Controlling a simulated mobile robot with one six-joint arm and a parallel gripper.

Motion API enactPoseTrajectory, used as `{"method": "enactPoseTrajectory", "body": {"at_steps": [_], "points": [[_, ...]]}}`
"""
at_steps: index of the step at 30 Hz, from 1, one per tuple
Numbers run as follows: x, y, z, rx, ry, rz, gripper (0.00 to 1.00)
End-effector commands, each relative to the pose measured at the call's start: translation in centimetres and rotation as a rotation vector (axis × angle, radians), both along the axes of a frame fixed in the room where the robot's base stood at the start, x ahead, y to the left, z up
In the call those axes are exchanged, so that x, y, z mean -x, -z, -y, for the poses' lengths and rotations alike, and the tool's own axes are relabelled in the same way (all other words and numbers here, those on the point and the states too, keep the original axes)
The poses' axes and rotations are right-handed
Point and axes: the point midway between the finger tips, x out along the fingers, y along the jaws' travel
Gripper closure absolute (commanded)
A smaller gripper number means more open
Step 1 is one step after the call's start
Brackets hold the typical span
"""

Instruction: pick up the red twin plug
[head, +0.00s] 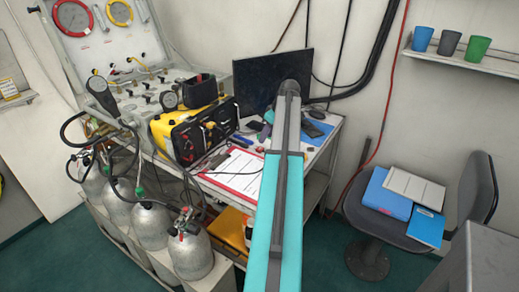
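A small red piece (260,149) lies on the worktable just left of my arm in the head view. It may be the red twin plug, but it is too small to be sure. My teal and grey arm rises from the bottom of the view to a joint in front of the dark monitor, and hides part of the table. A small grey and purple shape shows left of the arm, above the red piece; it may be part of my wrist or gripper. The fingers cannot be made out, nor whether they hold anything.
A yellow and black case (188,131) stands left on the worktable, near a red-edged sheet (236,174). The monitor (262,78) stands behind. Hoses, gauges and grey cylinders (189,255) fill the left. A chair (478,190) holding folders stands right. Cups sit on a wall shelf (465,60).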

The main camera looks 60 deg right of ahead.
Motion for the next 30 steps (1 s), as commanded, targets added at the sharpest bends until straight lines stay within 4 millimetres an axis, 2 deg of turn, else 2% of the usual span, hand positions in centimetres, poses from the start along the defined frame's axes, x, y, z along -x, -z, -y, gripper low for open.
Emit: {"method": "enactPoseTrajectory", "body": {"at_steps": [6, 22, 30], "points": [[-0.8, 1.8, 0.0, -0.001, -0.001, 0.0, 0.64], [-1.1, 2.3, 0.0, 0.001, -0.002, 0.0, 0.64], [-1.9, 4.1, 0.1, 0.0, -0.002, 0.0, 0.64]]}}
